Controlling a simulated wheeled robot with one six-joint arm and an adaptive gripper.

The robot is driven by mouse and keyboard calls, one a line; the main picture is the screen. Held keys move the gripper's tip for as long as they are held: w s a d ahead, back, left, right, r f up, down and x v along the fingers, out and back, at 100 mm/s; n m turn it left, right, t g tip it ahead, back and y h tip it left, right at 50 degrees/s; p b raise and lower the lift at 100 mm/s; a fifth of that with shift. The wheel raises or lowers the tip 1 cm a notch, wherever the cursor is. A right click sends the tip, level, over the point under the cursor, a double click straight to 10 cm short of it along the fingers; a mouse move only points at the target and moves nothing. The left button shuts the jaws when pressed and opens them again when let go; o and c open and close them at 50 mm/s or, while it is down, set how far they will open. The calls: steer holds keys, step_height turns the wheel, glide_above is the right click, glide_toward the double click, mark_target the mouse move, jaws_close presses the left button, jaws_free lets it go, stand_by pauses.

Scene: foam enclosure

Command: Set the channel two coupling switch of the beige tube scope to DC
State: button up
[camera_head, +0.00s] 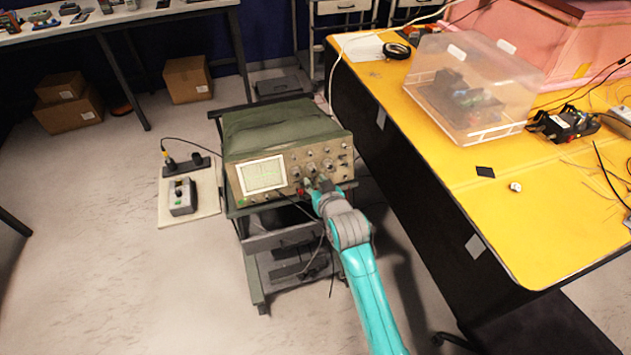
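The beige tube scope (300,177) stands on a dark cart, with a dark green cover over its top and its front panel facing me. Its lit screen (262,176) is at the left of the panel, with several knobs to the right. My gripper (308,187) is at the lower middle of the panel, just right of the screen. A small red spot shows beside its tip. My gripper hides part of the lower controls. The channel two coupling switch and its setting are too small to make out. I cannot tell whether the fingers touch the panel.
A yellow-topped bench (490,215) stands close on the right, with a clear plastic bin (465,95) on it. A board with a small grey box (182,196) lies left of the cart (268,242). Cables hang at the cart's front. Open floor lies at the left.

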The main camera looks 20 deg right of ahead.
steer(key=shift+w+f, duration=0.2)
steer(key=shift+w, duration=0.25)
jaws_close()
